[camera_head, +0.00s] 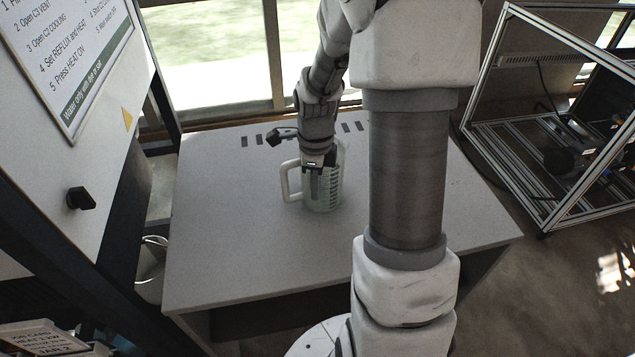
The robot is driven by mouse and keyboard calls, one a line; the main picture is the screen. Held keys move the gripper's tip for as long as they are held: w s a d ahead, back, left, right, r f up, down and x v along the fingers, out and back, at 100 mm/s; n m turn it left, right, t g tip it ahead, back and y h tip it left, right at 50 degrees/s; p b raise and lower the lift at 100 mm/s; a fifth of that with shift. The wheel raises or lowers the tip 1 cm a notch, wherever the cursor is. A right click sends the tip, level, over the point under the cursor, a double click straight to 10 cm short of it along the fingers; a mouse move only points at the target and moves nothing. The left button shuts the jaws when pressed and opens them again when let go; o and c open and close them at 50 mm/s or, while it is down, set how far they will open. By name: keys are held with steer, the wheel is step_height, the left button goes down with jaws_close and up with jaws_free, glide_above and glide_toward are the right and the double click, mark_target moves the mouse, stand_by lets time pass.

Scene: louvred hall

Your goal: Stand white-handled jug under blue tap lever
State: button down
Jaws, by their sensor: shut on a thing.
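The white-handled jug (325,201) is a clear jug with dark markings on its side. It is upright at the tabletop of a grey table; I cannot tell whether its base touches the table. Its white handle (287,182) points left. My gripper (317,174) reaches down from above and is shut on the jug near its rim, hiding part of the rim and the near wall. No blue tap lever shows in this view.
The grey table (230,240) is bare around the jug, with dark slots along its back edge. A white panel (60,150) with a black knob (81,198) stands at left, a metal bucket (150,262) below it. An aluminium frame (545,225) stands at right.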

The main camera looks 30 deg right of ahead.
steer(key=s+d+r+p, duration=0.3)
steer(key=s+r, duration=0.8)
steer(key=w+a+f+n+p, duration=0.3)
steer(key=w+a+n+p, duration=0.5)
steer(key=n, duration=1.7)
steer(key=w+a, duration=0.6)
steer(key=shift+w+a+n+p, duration=0.25)
steer(key=shift+w+n+p, duration=0.1)
steer(key=shift+w+n, duration=0.05)
steer(key=shift+d, duration=0.1)
